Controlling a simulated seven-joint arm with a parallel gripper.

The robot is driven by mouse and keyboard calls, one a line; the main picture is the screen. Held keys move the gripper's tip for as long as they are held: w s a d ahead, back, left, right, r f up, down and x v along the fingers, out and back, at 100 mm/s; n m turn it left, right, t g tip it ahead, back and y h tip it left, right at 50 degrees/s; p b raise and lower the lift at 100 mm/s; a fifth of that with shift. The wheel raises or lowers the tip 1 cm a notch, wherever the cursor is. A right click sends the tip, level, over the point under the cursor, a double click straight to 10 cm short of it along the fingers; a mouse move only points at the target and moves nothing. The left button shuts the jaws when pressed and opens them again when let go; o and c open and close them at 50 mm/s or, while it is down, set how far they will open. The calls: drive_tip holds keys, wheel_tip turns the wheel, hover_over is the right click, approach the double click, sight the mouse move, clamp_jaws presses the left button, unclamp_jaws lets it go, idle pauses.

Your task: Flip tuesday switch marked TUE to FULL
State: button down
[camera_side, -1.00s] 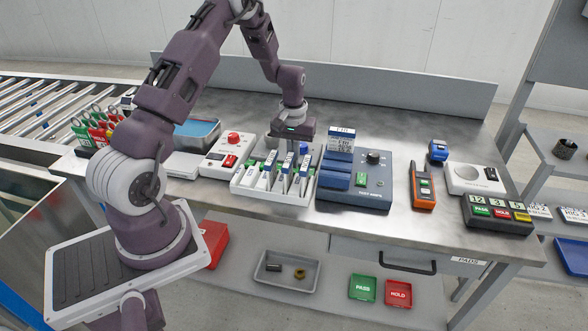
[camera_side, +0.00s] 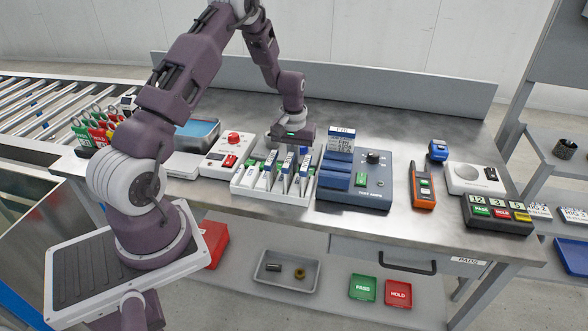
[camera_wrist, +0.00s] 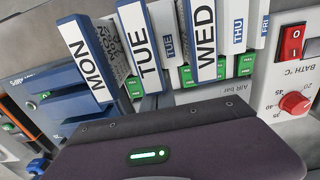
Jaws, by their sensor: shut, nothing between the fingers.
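The white day-switch station (camera_side: 250,191) stands mid-bench in the side view, with a row of upright blue-and-white levers. In the wrist view, a large lever marked TUE (camera_wrist: 140,47) stands between levers marked MON (camera_wrist: 86,58) and WED (camera_wrist: 203,38). A smaller TUE label (camera_wrist: 168,40) shows beside it. Small green labels (camera_wrist: 189,76) sit near the lever bases; the text on them is hard to read. My gripper (camera_side: 291,150) is shut and empty, low over the back of the station. Its fingertips are hidden, and I cannot tell whether they touch a lever.
A blue unit with a black knob (camera_side: 372,158) stands close on the right. A white box with a red knob (camera_side: 234,138) and red switch (camera_side: 229,161) stands close on the left. An orange handheld meter (camera_side: 422,188) lies further right. Bare bench lies behind the station.

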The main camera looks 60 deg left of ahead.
drive_tip(key=shift+f, duration=0.3)
drive_tip(key=shift+r, duration=3.55)
drive_tip(key=s+d+r+m+t, duration=0.1)
drive_tip(key=s+d+r+m, duration=0.1)
drive_tip(key=d+r, duration=0.55)
drive_tip(key=s+d+r+m+t, duration=0.1)
drive_tip(key=s+d+r+m, duration=0.3)
drive_tip(key=r, duration=0.6)
drive_tip(key=s+d+r+m+t, duration=0.1)
drive_tip(key=s+d+r, duration=0.1)
drive_tip(key=s+d, duration=0.3)
drive_tip(key=s+d+r+m+t, duration=0.2)
drive_tip(key=s+d, duration=0.4)
drive_tip(key=s, duration=0.7)
drive_tip(key=shift+d+r+t, duration=0.15)
drive_tip(key=shift+r+t, duration=0.15)
drive_tip(key=shift+r, duration=0.35)
